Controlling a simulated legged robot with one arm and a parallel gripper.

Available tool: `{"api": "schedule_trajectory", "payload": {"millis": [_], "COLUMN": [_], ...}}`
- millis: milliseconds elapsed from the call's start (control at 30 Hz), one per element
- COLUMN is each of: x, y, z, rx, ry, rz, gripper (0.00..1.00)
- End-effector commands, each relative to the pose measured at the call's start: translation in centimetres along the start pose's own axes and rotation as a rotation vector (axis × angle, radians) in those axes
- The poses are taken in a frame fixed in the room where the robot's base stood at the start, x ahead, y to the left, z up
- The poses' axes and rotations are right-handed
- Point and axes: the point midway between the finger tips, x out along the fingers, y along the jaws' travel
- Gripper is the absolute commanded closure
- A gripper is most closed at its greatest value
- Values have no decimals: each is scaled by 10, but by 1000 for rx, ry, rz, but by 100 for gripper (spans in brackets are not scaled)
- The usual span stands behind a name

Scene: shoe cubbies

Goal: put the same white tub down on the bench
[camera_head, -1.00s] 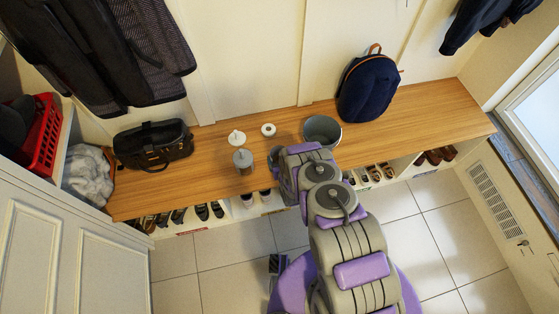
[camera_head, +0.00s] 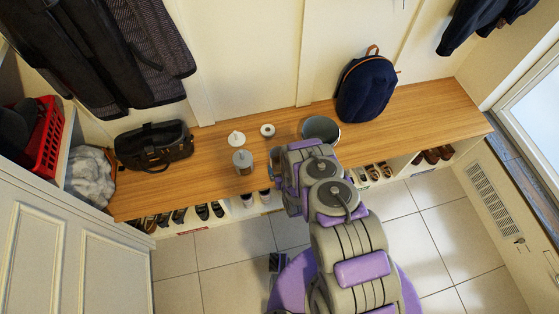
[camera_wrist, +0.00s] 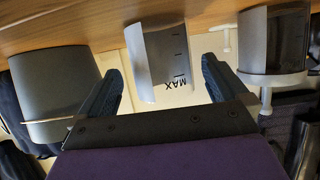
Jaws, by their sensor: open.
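The white tub (camera_wrist: 155,65) shows in the wrist view, which is upside down. It has a grey face with level marks and the word MAX. It stands upright on the wooden bench (camera_wrist: 100,22), close to its front edge. My gripper (camera_wrist: 158,78) is open, with one finger on each side of the tub and a visible gap on both sides. In the head view my arm largely covers the gripper and tub, so I cannot make the tub out clearly there. The bench (camera_head: 420,118) runs along the wall.
A grey bucket (camera_head: 321,128) stands on one side of the tub, and a grey canister (camera_head: 243,162) on the other. A black bag (camera_head: 153,146) and navy backpack (camera_head: 367,88) sit farther out.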

Motion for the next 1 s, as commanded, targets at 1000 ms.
{"api": "schedule_trajectory", "payload": {"millis": [1000], "x": [-27], "y": [18], "z": [-64], "rx": [10], "ry": [-116], "rz": [27], "gripper": [0]}}
